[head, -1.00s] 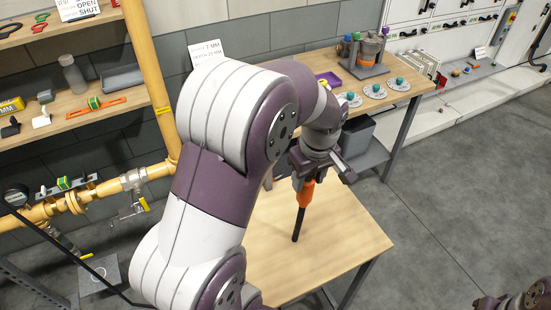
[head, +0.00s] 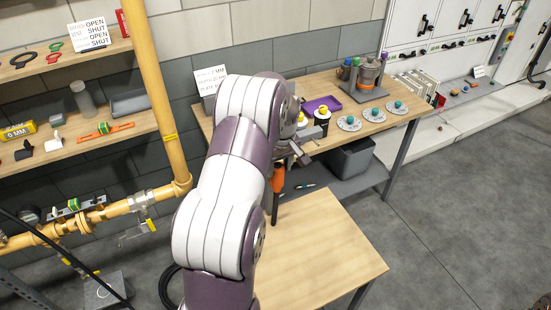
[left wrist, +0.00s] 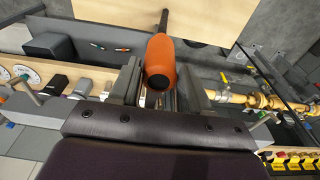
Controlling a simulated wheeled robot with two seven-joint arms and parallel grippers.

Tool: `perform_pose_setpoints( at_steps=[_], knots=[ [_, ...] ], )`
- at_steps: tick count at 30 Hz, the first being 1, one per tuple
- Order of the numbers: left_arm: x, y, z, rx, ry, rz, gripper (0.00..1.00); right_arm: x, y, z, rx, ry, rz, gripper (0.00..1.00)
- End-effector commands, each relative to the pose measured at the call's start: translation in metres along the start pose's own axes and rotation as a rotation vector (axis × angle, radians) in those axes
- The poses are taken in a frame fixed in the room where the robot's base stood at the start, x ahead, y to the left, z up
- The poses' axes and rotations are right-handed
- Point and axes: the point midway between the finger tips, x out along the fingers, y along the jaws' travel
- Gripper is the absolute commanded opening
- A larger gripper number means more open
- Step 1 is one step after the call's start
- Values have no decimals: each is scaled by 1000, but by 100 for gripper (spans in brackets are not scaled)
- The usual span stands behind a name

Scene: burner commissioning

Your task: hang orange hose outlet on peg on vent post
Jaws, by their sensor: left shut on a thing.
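My left gripper (head: 286,160) is shut on the orange hose outlet (head: 279,178), which hangs down with its dark tube (head: 275,208) pointing at the floor, near the far left edge of the small wooden table. In the left wrist view the outlet (left wrist: 160,62) sits between the two fingers (left wrist: 160,90), its dark open end facing the camera and the dark tube (left wrist: 164,20) reaching away over wood. My left arm hides part of the area behind it in the head view. I cannot make out the vent post or its peg. My right gripper is not in view.
The small wooden table (head: 325,250) has a bare top. Behind it stands a workbench (head: 392,118) with discs, a purple tray (head: 322,104) and bottles. A yellow gas pipe (head: 165,110) and shelves (head: 85,148) stand at the left. Grey floor (head: 460,200) is open at right.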

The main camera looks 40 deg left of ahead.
Motion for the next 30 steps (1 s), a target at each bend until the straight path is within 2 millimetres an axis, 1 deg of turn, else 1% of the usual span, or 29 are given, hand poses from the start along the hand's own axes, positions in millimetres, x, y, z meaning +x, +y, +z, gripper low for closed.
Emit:
perform_pose_setpoints(
  at_steps=[1,2,3,5,8,13,18,19,20,21,28,30],
  knots=[
    [-5,0,-12,-3,0,-1,0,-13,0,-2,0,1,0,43],
    [-4,-1,-18,-3,-1,-1,0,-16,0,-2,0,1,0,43],
    [-3,-1,-19,0,-4,-3,0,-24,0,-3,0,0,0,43],
    [4,-1,-17,1,-3,-2,0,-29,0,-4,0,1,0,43],
    [12,0,-16,1,0,-1,0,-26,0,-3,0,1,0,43],
    [13,0,-16,1,0,0,0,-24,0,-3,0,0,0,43],
    [19,0,-15,1,0,0,0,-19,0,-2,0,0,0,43],
    [17,0,-15,1,0,0,57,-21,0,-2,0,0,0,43],
    [17,0,-15,1,0,0,67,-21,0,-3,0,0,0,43],
    [17,0,-15,1,0,-1,73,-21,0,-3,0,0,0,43],
    [17,0,-15,1,0,0,73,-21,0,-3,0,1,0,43],
    [14,0,-16,1,0,-1,73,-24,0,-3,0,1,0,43]
  ],
)
